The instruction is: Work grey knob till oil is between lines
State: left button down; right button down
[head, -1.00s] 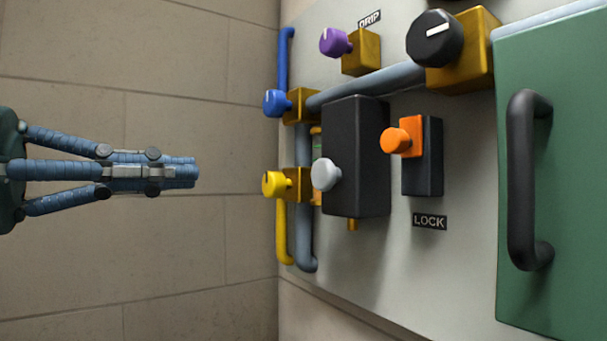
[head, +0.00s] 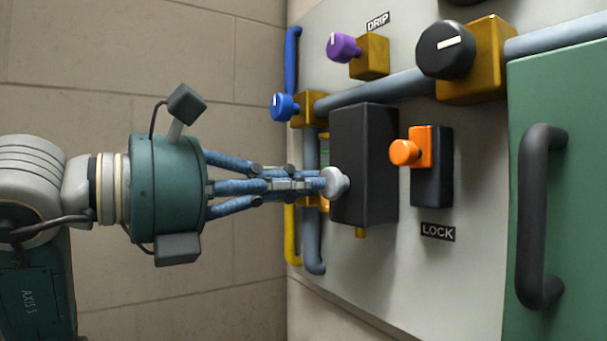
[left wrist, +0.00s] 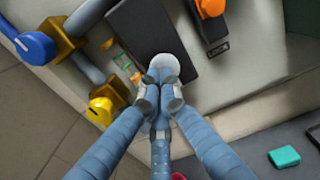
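The grey knob (head: 338,182) is on the front of a black box (head: 365,160) on the panel. My left gripper (head: 322,182) has its fingers together, with the tips at the knob and seeming to touch it. In the left wrist view, the pale knob (left wrist: 165,64) shows just beyond the closed fingertips (left wrist: 160,82). A small gauge with green and orange parts (left wrist: 124,62) sits beside the box, between the pipes. It is mostly hidden in the head view, and I cannot read its oil level or lines. My right gripper is not in view.
Near the knob are a blue knob (head: 284,106), a yellow knob (left wrist: 100,111), an orange knob (head: 404,152) above a LOCK label (head: 438,232), a purple knob (head: 342,46) and a black dial (head: 446,50). A green door (head: 570,200) with a black handle stands at right.

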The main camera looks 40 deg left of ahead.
pick_arm(q)
jog(key=shift+p+x, duration=0.35)
jog(key=shift+x, duration=0.7)
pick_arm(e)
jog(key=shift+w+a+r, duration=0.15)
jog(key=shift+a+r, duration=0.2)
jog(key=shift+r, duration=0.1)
pick_arm(q)
jog(key=shift+w+a, duration=0.1)
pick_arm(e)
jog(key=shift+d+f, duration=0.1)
